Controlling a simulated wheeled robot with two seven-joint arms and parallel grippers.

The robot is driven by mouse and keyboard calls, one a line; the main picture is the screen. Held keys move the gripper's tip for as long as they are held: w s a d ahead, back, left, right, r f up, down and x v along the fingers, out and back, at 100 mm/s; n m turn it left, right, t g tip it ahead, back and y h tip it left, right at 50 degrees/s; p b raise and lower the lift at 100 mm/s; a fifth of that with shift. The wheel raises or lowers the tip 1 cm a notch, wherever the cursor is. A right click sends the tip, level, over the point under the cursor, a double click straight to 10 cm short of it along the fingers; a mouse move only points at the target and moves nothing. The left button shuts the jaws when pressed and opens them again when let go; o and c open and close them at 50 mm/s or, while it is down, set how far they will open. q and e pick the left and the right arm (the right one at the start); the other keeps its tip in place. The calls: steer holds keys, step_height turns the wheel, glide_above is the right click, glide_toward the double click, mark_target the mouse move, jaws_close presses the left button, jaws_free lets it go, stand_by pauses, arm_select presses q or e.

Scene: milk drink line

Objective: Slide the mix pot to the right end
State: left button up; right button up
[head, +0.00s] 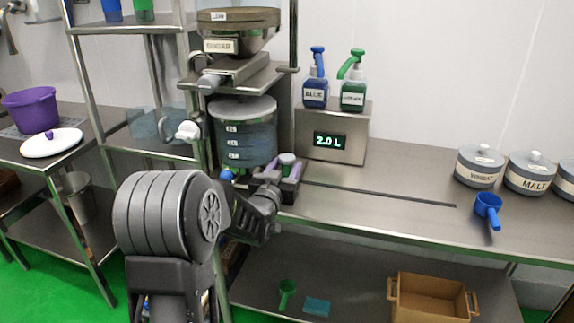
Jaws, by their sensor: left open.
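The mix pot appears to be the large clear bluish pot (246,142) with a grey top and several small white labels. It stands under the dispenser at the left end of a dark rail (385,193) on the steel bench. My left gripper (288,170) is open in front of the pot's lower right side. Its purple-grey fingers are on either side of a small grey and green upright piece (287,159), perhaps the pot's handle. I cannot tell whether they touch it. My arm hides the bench in front of the pot. My right gripper is not in view.
A scale reading 2.0 L (333,143) stands behind the rail, with blue (315,93) and green (352,95) pump bottles on top. Lidded canisters (480,165) and a blue scoop (488,206) are at the right. The bench along the rail is clear.

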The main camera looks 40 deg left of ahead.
arm_select(q)
steer(key=shift+x, duration=0.8)
jaws_close()
stand_by(0.9)
